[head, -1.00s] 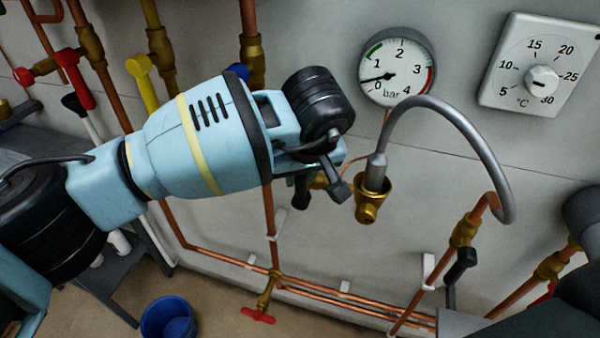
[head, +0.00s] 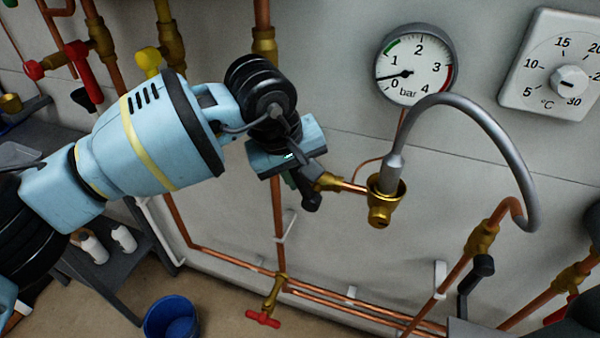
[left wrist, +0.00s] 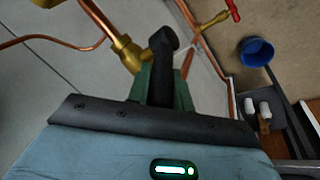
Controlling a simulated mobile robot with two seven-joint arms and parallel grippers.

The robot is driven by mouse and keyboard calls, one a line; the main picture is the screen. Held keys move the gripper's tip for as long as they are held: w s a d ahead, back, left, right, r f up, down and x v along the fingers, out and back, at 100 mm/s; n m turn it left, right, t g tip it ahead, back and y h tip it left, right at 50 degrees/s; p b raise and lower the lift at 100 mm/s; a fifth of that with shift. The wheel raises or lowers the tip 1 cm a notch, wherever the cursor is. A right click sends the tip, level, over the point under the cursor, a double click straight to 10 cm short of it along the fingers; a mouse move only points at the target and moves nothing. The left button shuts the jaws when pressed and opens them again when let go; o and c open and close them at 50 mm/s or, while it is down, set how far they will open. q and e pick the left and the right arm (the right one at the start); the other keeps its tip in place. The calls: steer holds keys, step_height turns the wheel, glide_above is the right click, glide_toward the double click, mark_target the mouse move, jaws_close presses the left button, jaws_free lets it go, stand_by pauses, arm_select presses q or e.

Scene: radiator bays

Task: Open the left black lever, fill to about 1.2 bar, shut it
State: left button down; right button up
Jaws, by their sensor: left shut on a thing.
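My left gripper (head: 300,188) is at the brass valve (head: 326,181) left of the brass cup fitting. It is shut on the left black lever (head: 311,200). In the left wrist view the lever (left wrist: 161,62) stands between the green fingers (left wrist: 160,88), beside the brass valve (left wrist: 127,52). The lever's base is hidden, so I cannot tell how far it is turned. The pressure gauge (head: 415,66) shows its needle between 0 and 1, at roughly 0.4 bar. My right gripper is not in view.
A grey hose (head: 478,120) arches from the brass cup fitting (head: 381,205) to the right pipe, which has another black lever (head: 472,278). A thermostat dial (head: 565,75) is at the upper right. A red-handled tap (head: 263,319) and blue bucket (head: 171,318) are below.

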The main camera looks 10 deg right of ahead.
arm_select(q)
steer(key=c, duration=1.3)
jaws_free()
steer(key=shift+o, duration=0.2)
steer(key=v, duration=0.7)
steer(key=shift+r, duration=0.35)
steer(key=shift+s+a, duration=0.1)
steer(key=shift+a, duration=0.05)
